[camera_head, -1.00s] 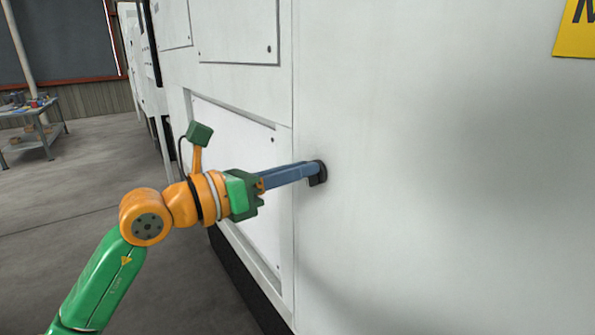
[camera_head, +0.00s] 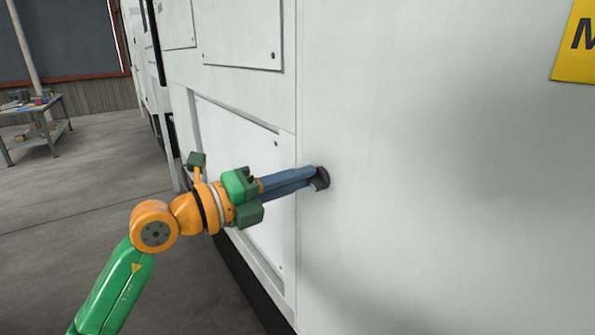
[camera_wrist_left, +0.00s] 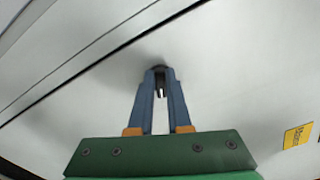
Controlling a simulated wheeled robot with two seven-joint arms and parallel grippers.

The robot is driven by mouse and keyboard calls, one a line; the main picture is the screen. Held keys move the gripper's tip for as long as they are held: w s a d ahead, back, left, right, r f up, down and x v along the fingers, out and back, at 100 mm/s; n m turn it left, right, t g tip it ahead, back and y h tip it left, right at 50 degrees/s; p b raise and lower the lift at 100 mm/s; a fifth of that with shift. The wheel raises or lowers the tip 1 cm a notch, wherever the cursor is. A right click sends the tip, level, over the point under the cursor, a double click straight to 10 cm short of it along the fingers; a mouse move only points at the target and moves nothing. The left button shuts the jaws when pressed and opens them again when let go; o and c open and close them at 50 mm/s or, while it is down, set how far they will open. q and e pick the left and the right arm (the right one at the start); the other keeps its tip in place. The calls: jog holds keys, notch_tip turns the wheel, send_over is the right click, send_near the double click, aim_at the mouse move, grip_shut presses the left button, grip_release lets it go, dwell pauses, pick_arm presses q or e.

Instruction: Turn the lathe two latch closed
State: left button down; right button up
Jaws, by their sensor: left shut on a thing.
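The lathe two latch (camera_head: 321,178) is a small dark knob on the white machine panel, just right of a vertical panel seam in the head view. My left gripper (camera_head: 312,179) comes in from the left, with long blue fingers shut on the latch. The gripper is rolled, so both fingers show one above the other. In the left wrist view the fingertips (camera_wrist_left: 160,74) meet at the dark latch (camera_wrist_left: 159,68) against the white panel; the fingers hide most of it. My right gripper is not in view.
The white machine wall (camera_head: 430,200) fills the right side. A yellow sign (camera_head: 576,45) is at upper right, cut off by the frame. A workbench (camera_head: 35,125) with small items stands far left. Grey floor (camera_head: 70,210) lies open left of the machine.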

pick_arm(q)
jog(key=shift+f+n+p, duration=0.15)
jog(key=shift+n+p, duration=1.6)
jog(key=shift+n, duration=0.55)
jog(key=c, duration=0.9)
grip_release()
jog(key=shift+w+f, duration=0.1)
jog(key=shift+o, duration=0.2)
jog(key=b+v, duration=0.3)
jog(key=v, duration=0.4)
